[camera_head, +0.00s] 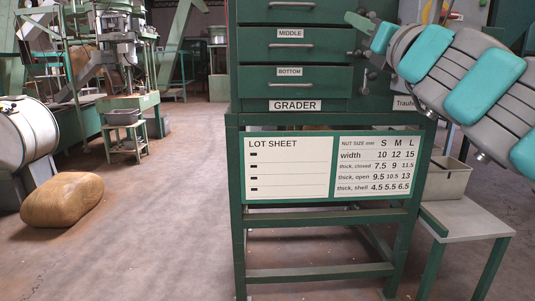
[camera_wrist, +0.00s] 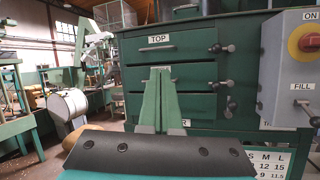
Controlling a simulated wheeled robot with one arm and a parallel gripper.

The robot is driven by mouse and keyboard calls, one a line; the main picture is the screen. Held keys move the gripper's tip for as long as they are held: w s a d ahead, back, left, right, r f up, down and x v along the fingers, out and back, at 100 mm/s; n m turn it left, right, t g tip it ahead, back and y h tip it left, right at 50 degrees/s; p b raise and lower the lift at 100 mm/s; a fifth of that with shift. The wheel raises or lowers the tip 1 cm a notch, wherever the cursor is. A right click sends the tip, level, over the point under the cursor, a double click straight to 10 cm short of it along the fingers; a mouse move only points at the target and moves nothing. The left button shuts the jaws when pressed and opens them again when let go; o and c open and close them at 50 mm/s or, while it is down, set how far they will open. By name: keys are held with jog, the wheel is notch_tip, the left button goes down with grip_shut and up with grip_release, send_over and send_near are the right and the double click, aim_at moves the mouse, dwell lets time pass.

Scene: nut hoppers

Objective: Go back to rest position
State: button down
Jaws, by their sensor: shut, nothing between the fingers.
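My gripper (camera_wrist: 160,72) shows in the wrist view as two green fingers side by side, shut and empty. They point at the front of the green grader cabinet (camera_wrist: 125,50), and I cannot tell the gap between them. In the head view my arm crosses the upper right, and the gripper's tip (camera_head: 358,21) is in front of the cabinet's right side. The cabinet's drawers, marked TOP (camera_wrist: 170,42), MIDDLE (camera_head: 290,49) and BOTTOM (camera_head: 290,84), look closed. My fingers hide part of the lower drawers in the wrist view.
A grey control box (camera_wrist: 288,70) with a red button and a FILL lever stands at the right. A lot sheet board (camera_head: 288,190) hangs below the cabinet. A grey bin (camera_head: 447,179) sits on a low table (camera_head: 468,218). A brown sack (camera_head: 62,200) lies left; the middle floor is clear.

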jog(key=s+a+f+n+g+y, duration=0.3)
jog(key=s+a+n, duration=0.1)
jog(key=a+n, duration=0.45)
jog(key=s+a+f+n+g+y, duration=0.2)
jog(key=s+a+n+y, duration=0.15)
jog(key=a+n, duration=0.45)
jog(key=s+a+f+n+g+h, duration=0.1)
jog(key=a+f+n+g, duration=0.1)
jog(key=f+n, duration=0.35)
jog(key=s+a+f+n+g+h, duration=0.1)
jog(key=s+a+f+n+g, duration=0.15)
jog(key=f, duration=0.65)
jog(key=a+f+n+g, duration=0.1)
jog(key=f+n+g, duration=0.2)
jog(key=f, duration=0.4)
jog(key=s+d+f+n+g+h, duration=0.2)
jog(key=d+f, duration=0.1)
jog(key=f, duration=0.5)
jog(key=s+d+f+n+g+h, duration=0.2)
jog(key=s+f+h, duration=0.1)
jog(key=f, duration=0.4)
jog(key=s+d+f+n+g+h, duration=0.3)
jog(key=s+d+f+g+h, duration=0.35)
jog(key=s+d+f, duration=0.9)
notch_tip(320, 180, up, 14)
jog(key=p, duration=1.3)
jog(key=shift+w+d+r+y, duration=0.15)
jog(key=shift+d+r+y, duration=0.05)
jog(key=shift+y, duration=0.2)
